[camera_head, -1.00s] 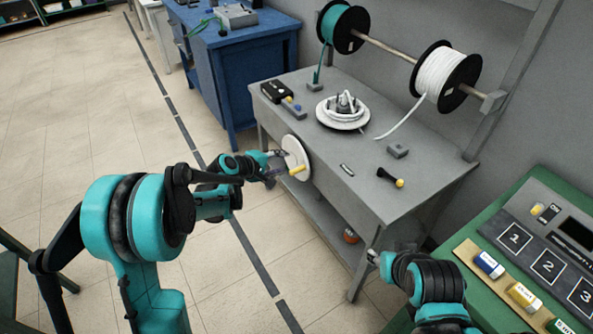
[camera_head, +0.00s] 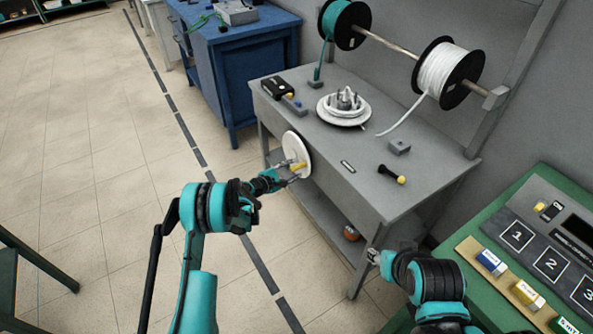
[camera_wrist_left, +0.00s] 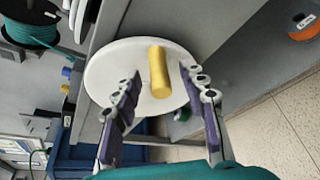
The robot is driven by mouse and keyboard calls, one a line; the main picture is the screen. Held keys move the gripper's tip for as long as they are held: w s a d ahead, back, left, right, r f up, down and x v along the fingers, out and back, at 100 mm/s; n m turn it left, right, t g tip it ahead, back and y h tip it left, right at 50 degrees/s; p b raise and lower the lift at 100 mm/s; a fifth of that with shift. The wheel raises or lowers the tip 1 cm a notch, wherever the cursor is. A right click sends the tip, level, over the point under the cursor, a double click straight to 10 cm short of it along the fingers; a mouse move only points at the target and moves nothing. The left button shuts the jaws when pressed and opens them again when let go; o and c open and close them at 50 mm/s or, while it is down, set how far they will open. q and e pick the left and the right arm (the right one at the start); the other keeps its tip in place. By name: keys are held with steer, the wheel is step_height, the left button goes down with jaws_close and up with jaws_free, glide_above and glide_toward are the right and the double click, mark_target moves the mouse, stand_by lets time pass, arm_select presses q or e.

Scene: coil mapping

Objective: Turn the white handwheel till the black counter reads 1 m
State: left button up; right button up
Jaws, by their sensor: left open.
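The white handwheel (camera_head: 290,146) is a disc on the front left side of the grey table, with a yellow handle (camera_head: 299,167) sticking out. The black counter (camera_head: 274,87) lies on the table top above it; its reading is too small to make out. My left gripper (camera_head: 288,174) is at the wheel. In the left wrist view its fingers (camera_wrist_left: 160,82) are open, one on each side of the yellow handle (camera_wrist_left: 159,70), with gaps visible on both sides; the handwheel (camera_wrist_left: 110,72) is behind. My right gripper (camera_head: 374,257) is low by the table's right front leg; its jaws are unclear.
A white coil (camera_head: 343,108) sits on a round plate on the grey table (camera_head: 345,190). Teal (camera_head: 345,25) and white (camera_head: 446,72) spools hang on a rod above. A black tool with a yellow end (camera_head: 391,174) lies near the edge. A green bench (camera_head: 480,280) stands at right.

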mark_target(304, 173)
arm_select(q)
steer(key=shift+x, duration=1.2)
jaws_close()
steer(key=shift+s+f, duration=0.1)
steer(key=shift+f, duration=0.05)
steer(key=shift+f, duration=2.5)
steer(key=shift+a, duration=0.1)
